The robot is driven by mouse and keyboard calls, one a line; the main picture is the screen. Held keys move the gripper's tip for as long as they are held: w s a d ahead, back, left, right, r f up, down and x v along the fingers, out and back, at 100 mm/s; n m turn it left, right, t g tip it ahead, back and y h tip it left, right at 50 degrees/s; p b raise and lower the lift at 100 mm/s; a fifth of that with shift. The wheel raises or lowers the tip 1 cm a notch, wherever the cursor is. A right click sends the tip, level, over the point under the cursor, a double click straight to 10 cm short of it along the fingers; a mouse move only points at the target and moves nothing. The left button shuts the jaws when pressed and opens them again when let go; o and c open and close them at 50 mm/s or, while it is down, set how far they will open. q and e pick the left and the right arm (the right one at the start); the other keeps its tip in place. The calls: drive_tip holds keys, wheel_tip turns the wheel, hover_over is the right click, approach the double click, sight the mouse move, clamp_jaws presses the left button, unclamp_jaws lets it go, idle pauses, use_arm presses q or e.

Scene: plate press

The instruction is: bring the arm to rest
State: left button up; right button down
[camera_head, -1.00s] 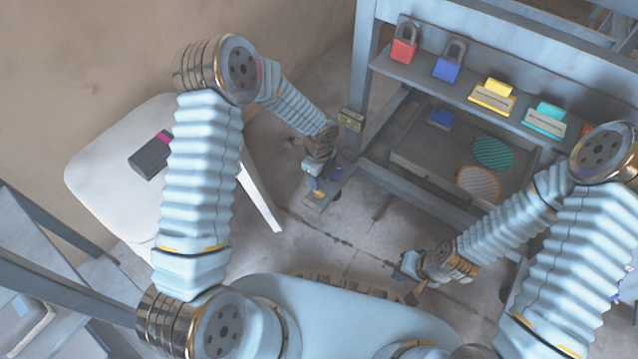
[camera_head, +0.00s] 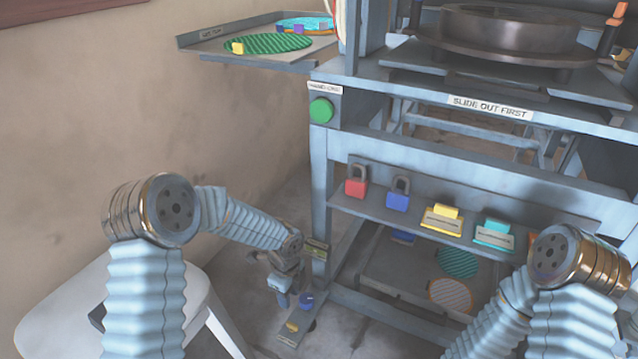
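My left arm comes in from the left, bends at a round metal elbow joint and reaches down toward the press frame's front left post. My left gripper (camera_head: 284,292) hangs low beside that post, left of a small label (camera_head: 316,248). Its fingers are small and dark, and I cannot tell whether they are open or shut. A small plate (camera_head: 290,338) with a blue knob (camera_head: 306,298) and a yellow piece (camera_head: 292,327) is close below it; contact is unclear. My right arm shows at the lower right, but its gripper is out of view.
The press frame (camera_head: 320,175) has a green button (camera_head: 321,110). Its shelf holds a red padlock (camera_head: 356,182), a blue padlock (camera_head: 398,194), a yellow tag (camera_head: 441,219) and a teal tag (camera_head: 494,236). A tray (camera_head: 205,62) juts out upper left. A white table (camera_head: 50,318) stands lower left.

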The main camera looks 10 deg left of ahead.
use_arm(q)
drive_tip(key=s+d+n+h+p, duration=0.1)
drive_tip(key=s+n+p, duration=0.4)
drive_tip(key=s+n, duration=0.5)
drive_tip(key=s+d+n+h+p, duration=0.2)
drive_tip(key=s+n+p, duration=0.4)
drive_tip(key=s+n, duration=0.4)
drive_tip(key=n+h, duration=0.1)
drive_tip(key=n, duration=0.2)
drive_tip(key=shift+s+f+n+t, duration=0.15)
drive_tip(key=shift+s+n+t, duration=0.05)
drive_tip(key=shift+n+t, duration=0.2)
